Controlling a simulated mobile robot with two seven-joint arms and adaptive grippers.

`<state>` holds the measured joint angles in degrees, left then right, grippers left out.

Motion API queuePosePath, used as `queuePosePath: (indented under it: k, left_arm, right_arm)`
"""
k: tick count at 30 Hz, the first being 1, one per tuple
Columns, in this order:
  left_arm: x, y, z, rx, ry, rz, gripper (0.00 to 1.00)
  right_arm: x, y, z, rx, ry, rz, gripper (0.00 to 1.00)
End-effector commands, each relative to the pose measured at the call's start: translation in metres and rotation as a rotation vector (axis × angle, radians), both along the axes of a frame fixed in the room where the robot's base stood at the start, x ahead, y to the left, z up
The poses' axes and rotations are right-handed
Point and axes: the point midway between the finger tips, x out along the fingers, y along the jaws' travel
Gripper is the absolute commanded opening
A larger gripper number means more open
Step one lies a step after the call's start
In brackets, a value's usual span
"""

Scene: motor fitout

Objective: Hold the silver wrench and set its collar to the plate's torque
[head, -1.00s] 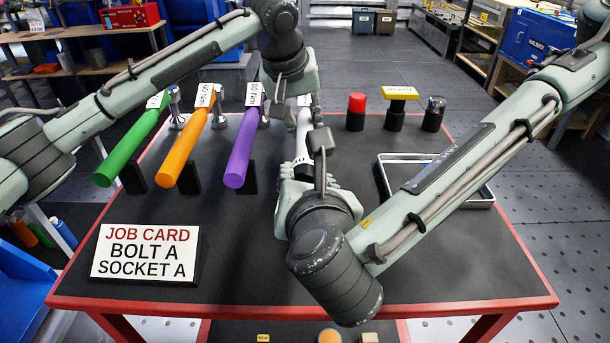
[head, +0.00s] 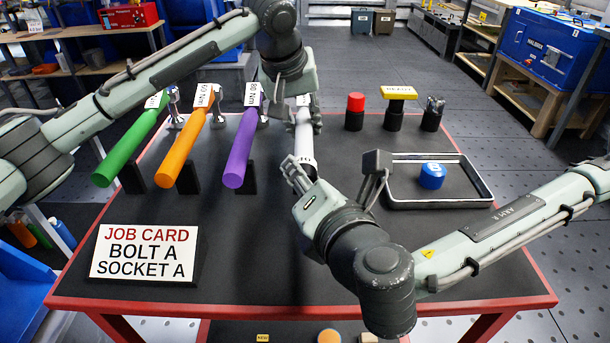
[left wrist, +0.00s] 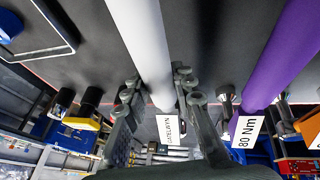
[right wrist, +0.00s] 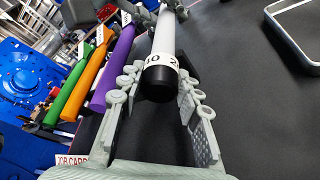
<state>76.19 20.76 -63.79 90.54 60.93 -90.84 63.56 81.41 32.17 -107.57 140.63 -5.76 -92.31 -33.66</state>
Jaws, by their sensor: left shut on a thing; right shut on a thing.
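The silver wrench (head: 304,135) points away from me in the middle of the table. My left gripper (left wrist: 157,88) is shut around its pale shaft, near the far end. A small white plate (left wrist: 170,128) sits beyond those fingers; its lettering is not readable. My right gripper (right wrist: 158,88) is shut on the wrench's near end, at the collar (right wrist: 161,62). The collar is a white band with black figures, "10" and part of a "2", above a black end cap. The fingers hide the collar's sides. In the head view the right gripper (head: 299,172) covers most of the collar.
Purple (head: 243,150), orange (head: 188,150) and green (head: 130,148) wrenches rest on stands at left. A job card (head: 143,252) reads "BOLT A SOCKET A". A metal tray (head: 440,204) at right holds a blue cap (head: 432,175). Red (head: 356,102) and yellow-topped (head: 399,93) posts stand behind.

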Motion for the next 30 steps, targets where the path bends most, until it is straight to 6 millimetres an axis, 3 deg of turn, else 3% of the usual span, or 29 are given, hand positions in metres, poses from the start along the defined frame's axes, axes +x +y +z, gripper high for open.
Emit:
queuePosePath:
  k: [10,11,15,30]
  left_arm:
    - [-0.0016,-0.0020,0.0003,-0.003,0.002,-0.005,0.00]
    - [-0.0016,-0.0020,0.0003,-0.003,0.002,-0.005,0.00]
    - [-0.0014,-0.0019,0.0002,-0.002,0.002,-0.004,0.00]
    - [-0.0010,-0.0012,-0.0001,-0.001,0.001,-0.003,0.00]
  right_arm:
    - [0.0001,-0.0001,-0.0015,-0.001,0.003,0.000,0.05]
    - [0.0002,0.0000,-0.0015,-0.001,0.003,0.000,0.36]
    - [0.0001,-0.0001,-0.0011,-0.001,0.002,-0.001,0.53]
    - [0.0001,0.0002,0.0000,-0.003,0.000,0.000,0.55]
